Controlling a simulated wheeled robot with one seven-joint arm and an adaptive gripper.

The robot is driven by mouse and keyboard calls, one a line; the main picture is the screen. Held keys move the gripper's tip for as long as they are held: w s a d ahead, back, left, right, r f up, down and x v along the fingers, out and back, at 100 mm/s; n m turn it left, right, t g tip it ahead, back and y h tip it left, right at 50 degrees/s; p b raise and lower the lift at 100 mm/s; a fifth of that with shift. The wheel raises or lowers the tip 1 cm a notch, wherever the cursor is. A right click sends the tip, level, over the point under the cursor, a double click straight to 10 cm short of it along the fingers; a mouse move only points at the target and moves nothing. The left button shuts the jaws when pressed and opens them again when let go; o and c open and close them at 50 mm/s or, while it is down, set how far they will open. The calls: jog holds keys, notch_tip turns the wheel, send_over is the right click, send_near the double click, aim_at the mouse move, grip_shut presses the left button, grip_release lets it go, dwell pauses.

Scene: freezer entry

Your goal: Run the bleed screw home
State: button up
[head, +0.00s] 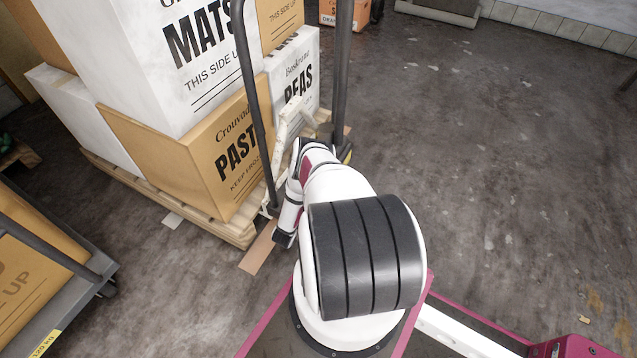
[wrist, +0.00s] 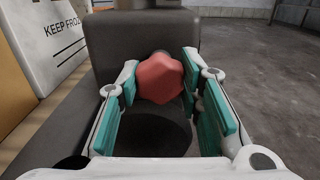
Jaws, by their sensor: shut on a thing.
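The bleed screw (wrist: 160,78) shows in the wrist view as a red, many-sided knob. It sits against the face of a dark grey block (wrist: 145,30). My gripper (wrist: 160,92) has its teal-padded fingers on the left and right of the knob and is shut on it. The shaft behind the knob is mostly hidden, so I cannot tell how deep the screw sits. In the head view my arm reaches toward the dark upright frame (head: 256,110) by the pallet; my fingers and the screw are hidden there.
Stacked cartons (head: 215,150) stand on a wooden pallet (head: 165,200) left of my arm. A grey cart (head: 60,320) with a box is at the lower left. A piece of cardboard (head: 258,250) lies on the floor. The concrete floor (head: 500,150) to the right is largely clear.

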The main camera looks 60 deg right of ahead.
jog(key=shift+a+f, duration=0.2)
jog(key=shift+a, duration=0.05)
jog(key=o, duration=1.2)
jog(key=shift+d+r, duration=0.1)
jog(key=shift+d+r, duration=0.1)
jog(key=shift+r, duration=0.55)
notch_tip(320, 180, up, 9)
jog(key=shift+f, duration=0.15)
